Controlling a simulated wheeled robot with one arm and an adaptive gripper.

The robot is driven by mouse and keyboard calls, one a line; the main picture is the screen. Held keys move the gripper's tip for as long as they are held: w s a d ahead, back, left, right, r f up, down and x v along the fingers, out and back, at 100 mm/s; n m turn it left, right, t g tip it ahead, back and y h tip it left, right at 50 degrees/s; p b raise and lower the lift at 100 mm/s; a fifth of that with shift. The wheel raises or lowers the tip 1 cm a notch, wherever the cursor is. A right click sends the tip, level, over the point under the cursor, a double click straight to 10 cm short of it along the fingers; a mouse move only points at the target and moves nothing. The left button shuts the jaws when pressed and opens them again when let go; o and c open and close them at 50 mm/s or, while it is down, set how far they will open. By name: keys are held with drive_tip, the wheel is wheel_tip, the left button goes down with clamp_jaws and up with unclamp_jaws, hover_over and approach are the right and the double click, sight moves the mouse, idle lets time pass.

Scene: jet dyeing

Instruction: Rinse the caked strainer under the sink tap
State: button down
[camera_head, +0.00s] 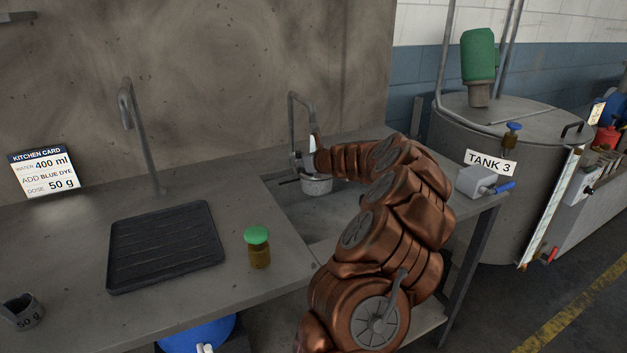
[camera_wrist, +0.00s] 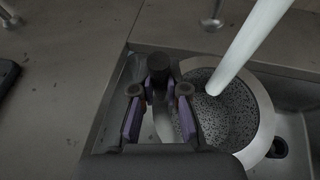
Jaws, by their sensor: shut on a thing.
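The strainer (camera_head: 317,186) is a pale round bowl held over the sink basin (camera_head: 340,217). In the wrist view the strainer (camera_wrist: 264,110) shows a light rim and a grey inside with many dark specks; I cannot tell residue from mesh holes. My gripper (camera_wrist: 158,112) is shut on its dark handle, to the left of the bowl. In the head view my gripper (camera_head: 302,164) is small and partly covers the tap. The sink tap (camera_head: 292,118) stands behind the basin. A pale column, seemingly running water (camera_wrist: 245,48), comes down into the bowl.
Left on the counter are a black ribbed mat (camera_head: 165,246), a green-capped jar (camera_head: 258,247), a second tap (camera_head: 140,130), a kitchen card (camera_head: 43,172) and a 50 g cup (camera_head: 22,312). Tank 3 (camera_head: 480,215) stands right, beyond a grey box with a blue handle (camera_head: 477,182).

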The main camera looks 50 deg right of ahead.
drive_tip(key=s+a, duration=0.4)
drive_tip(key=a, duration=0.1)
idle(0.7)
drive_tip(key=shift+r, duration=0.2)
idle(1.0)
drive_tip(key=s+a+r+p, duration=0.3)
drive_tip(key=a, duration=0.1)
drive_tip(key=shift+r, duration=0.4)
idle(0.6)
